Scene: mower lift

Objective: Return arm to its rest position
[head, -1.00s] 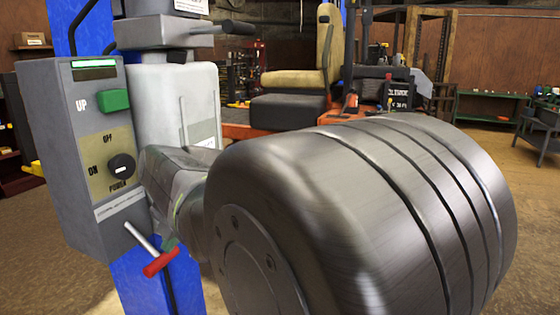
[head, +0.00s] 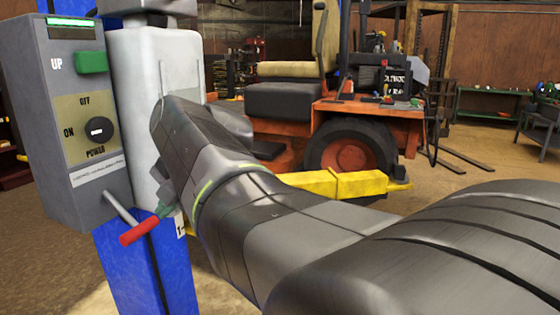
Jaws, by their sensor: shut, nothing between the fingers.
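My arm crosses the foreground from the lower right to the centre left in the head view. Its dark grey links have a thin yellow-green ring, and one link rises in front of the white column. The grey control box (head: 75,130) stands at the left, with a green UP button (head: 91,62), a black power knob (head: 98,130) and a lit green strip (head: 72,22). A red-handled lever (head: 139,229) sticks out below it, close to my arm.
The white column (head: 140,105) and blue post (head: 150,265) stand beside the box. A green shelf (head: 490,112) stands back right. Brown floor is open at right.

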